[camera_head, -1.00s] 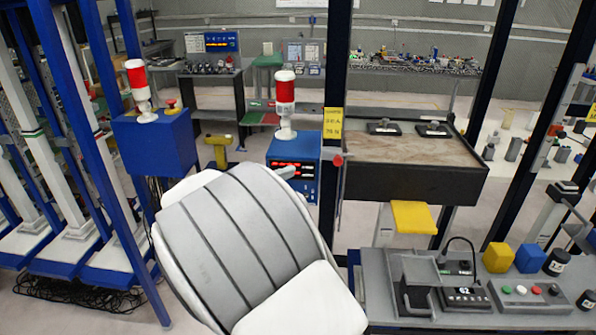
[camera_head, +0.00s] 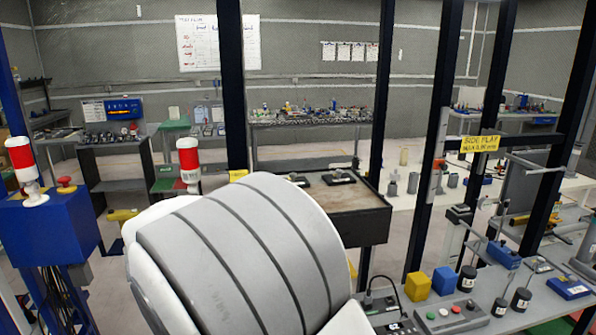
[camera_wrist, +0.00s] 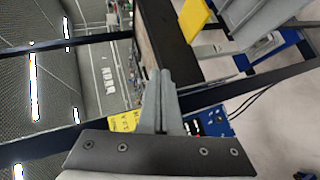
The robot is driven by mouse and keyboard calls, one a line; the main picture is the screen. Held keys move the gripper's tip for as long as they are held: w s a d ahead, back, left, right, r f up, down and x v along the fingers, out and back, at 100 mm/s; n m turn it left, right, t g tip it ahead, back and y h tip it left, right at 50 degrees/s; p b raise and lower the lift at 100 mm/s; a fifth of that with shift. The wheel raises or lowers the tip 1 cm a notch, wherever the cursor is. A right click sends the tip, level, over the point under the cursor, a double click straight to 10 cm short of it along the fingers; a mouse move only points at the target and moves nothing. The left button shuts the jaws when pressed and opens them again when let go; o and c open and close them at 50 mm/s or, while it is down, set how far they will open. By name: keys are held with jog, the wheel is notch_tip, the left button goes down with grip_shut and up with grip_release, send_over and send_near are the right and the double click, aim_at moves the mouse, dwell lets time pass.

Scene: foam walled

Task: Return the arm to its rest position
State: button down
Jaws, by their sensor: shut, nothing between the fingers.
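My gripper (camera_wrist: 160,75) shows in the wrist view, its two grey fingers together with nothing between them. The fingers are in front of a dark post and a yellow sign (camera_wrist: 124,121), apart from any surface that I can make out. In the head view, my own white and grey arm link fills the lower middle, and the gripper itself is out of sight there.
A blue box (camera_head: 48,230) with a red-and-white lamp (camera_head: 24,165) stands at the left. Dark posts (camera_head: 430,150) rise nearby. A bench at the lower right holds a yellow block (camera_head: 417,286), a blue block (camera_head: 445,280) and a button panel (camera_head: 450,315). A dark-sided table (camera_head: 365,222) stands behind my arm.

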jog(key=s+d+r+m+g+y, duration=0.1)
jog(key=s+d+m+g, duration=0.3)
jog(key=d, duration=0.6)
jog(key=s+d+r+m+g+y, duration=0.1)
jog(key=s+d+g+y, duration=0.15)
jog(key=s+d, duration=0.65)
jog(key=s+d+m+y, duration=0.2)
jog(key=s+d, duration=0.1)
jog(key=s, duration=0.4)
jog(key=s+d+m+y, duration=0.2)
jog(key=s+d, duration=0.1)
jog(key=s, duration=0.4)
jog(key=shift+s+f+t, duration=0.15)
jog(key=shift+s+t, duration=0.05)
jog(key=shift+t, duration=0.15)
jog(key=shift+d+y, duration=0.1)
jog(key=shift+y, duration=0.15)
